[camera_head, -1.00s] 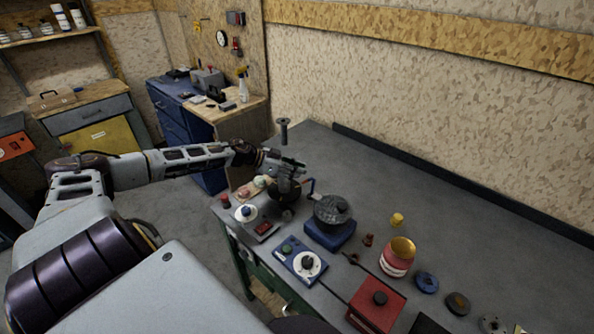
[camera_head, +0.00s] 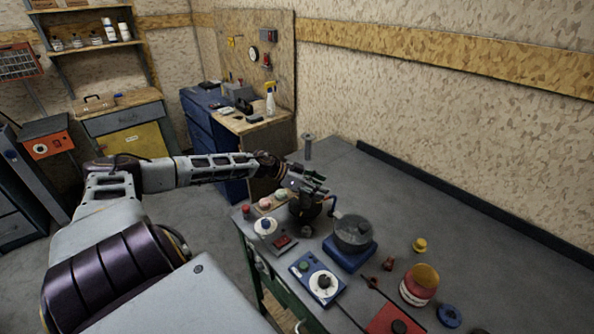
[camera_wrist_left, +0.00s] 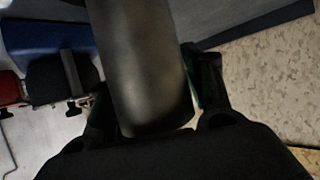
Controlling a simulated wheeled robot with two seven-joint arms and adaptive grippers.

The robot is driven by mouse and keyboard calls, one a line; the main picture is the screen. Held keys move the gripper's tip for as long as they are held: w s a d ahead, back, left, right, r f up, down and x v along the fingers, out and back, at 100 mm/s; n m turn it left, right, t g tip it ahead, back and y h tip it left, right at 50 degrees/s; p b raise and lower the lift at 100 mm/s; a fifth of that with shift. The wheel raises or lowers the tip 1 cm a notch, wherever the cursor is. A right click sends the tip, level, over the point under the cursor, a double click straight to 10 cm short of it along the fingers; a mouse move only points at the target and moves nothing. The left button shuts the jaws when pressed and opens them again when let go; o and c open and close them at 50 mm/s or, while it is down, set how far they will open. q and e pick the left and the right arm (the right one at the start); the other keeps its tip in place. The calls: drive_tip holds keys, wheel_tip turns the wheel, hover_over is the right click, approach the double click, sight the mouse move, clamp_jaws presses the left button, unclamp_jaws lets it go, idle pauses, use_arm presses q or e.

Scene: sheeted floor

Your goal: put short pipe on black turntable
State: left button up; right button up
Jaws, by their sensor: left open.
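A grey upright pipe (camera_head: 308,147) shows at the far end of the bench, just behind my left gripper in the head view. My left gripper (camera_head: 314,184) is open. In the left wrist view a thick dark grey cylinder (camera_wrist_left: 148,70), which looks like the pipe, fills the space between the two fingers. Whether the fingers touch it I cannot tell. A dark round piece with a small knob on top, likely the black turntable (camera_head: 353,230), sits on a blue base (camera_head: 348,256), right of and nearer than my left gripper. My right gripper is not in view.
A dark crank device (camera_head: 304,207) stands just below my left gripper. The bench's back right surface is clear up to the dark rear ledge (camera_head: 450,195).

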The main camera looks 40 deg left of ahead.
use_arm(q)
drive_tip(key=p+v, duration=0.6)
drive_tip(key=v, duration=0.1)
drive_tip(key=shift+s+a+r, duration=0.15)
drive_tip(key=shift+s, duration=0.05)
idle(1.2)
drive_tip(key=shift+s+a+r, duration=0.1)
drive_tip(key=shift+s, duration=0.1)
drive_tip(key=shift+s+a+r+p, duration=0.1)
drive_tip(key=shift+s+a+p, duration=0.05)
drive_tip(key=shift+p, duration=0.25)
drive_tip(key=shift+s+a+r, duration=0.15)
drive_tip(key=shift+s+a, duration=0.05)
drive_tip(key=shift+a, duration=0.05)
drive_tip(key=shift+a+p, duration=0.1)
drive_tip(key=shift+p, duration=0.2)
drive_tip(key=shift+s+a+r, duration=0.2)
drive_tip(key=shift+s+r, duration=0.1)
drive_tip(key=shift+s, duration=0.05)
